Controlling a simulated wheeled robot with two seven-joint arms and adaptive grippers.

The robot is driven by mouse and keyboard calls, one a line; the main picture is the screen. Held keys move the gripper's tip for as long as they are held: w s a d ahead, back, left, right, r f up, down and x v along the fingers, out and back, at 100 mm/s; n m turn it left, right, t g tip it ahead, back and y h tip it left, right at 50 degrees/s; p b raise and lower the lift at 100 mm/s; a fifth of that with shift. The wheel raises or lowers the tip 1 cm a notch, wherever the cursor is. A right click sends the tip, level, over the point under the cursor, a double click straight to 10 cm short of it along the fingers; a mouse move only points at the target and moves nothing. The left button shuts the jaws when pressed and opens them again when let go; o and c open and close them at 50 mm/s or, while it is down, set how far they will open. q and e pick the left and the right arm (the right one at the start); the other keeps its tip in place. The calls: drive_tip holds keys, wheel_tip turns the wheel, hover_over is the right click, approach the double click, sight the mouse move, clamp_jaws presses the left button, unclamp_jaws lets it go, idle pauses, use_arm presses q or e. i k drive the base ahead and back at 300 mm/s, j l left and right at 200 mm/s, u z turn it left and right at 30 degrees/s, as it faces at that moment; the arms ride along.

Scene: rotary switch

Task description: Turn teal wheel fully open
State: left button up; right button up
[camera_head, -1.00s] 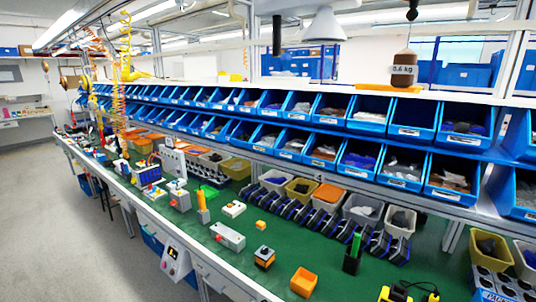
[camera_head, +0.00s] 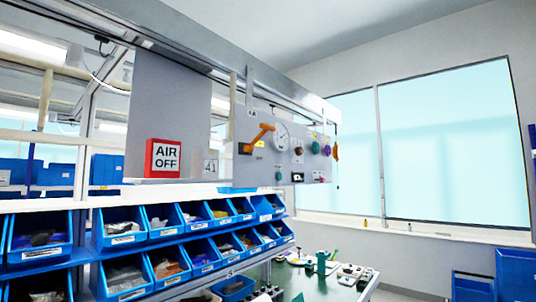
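A grey control panel (camera_head: 255,172) hangs above the blue bins, right of the picture's middle. Small round knobs or wheels sit in a row on its right part. One of them, green to teal (camera_head: 327,150), is near the right end, beside a purple one (camera_head: 315,147). It is too small to tell how far it is turned. Neither of my grippers is in view.
An orange lever (camera_head: 259,138) and a round gauge (camera_head: 281,137) are also on the panel. A red-framed AIR OFF sign (camera_head: 165,158) is to its left. Blue bins (camera_head: 122,229) fill the shelves below. A green-topped bench (camera_head: 291,283) with small items stands at the lower right.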

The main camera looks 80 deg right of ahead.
sight(316, 149)
drive_tip(key=z, duration=3)
